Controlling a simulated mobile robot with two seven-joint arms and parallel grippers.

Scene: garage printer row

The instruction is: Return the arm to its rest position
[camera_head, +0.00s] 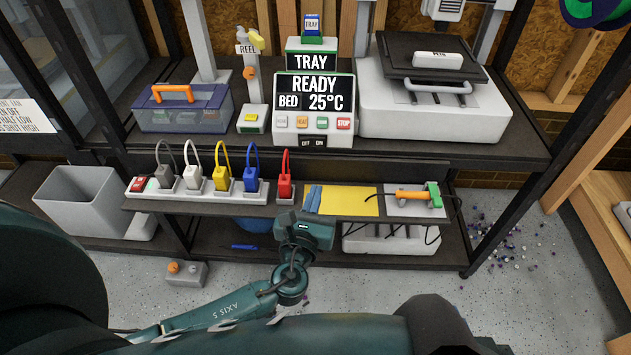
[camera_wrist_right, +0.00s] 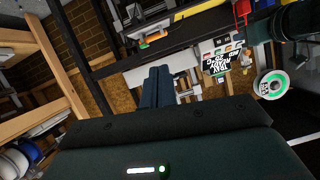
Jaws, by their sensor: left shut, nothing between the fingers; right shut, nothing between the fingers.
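My left arm comes in from the lower left in the head view. Its gripper (camera_head: 313,198) points away toward the shelf, with its blue fingers together and empty. The fingers appear over the left edge of the yellow sheet on the lower shelf; I cannot tell how high above it they are. In the right wrist view my right gripper (camera_wrist_right: 158,85) has its two blue fingers together with nothing between them. The right gripper's fingers do not show in the head view.
The lower shelf holds a power strip (camera_head: 197,193) with coloured plugs, the yellow sheet (camera_head: 349,201) and an orange-green tool (camera_head: 412,195). Above stand a READY panel (camera_head: 313,100), a printer (camera_head: 436,100) and a blue case (camera_head: 185,112). A grey bin (camera_head: 85,205) stands left. Pellets (camera_head: 515,245) litter the floor.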

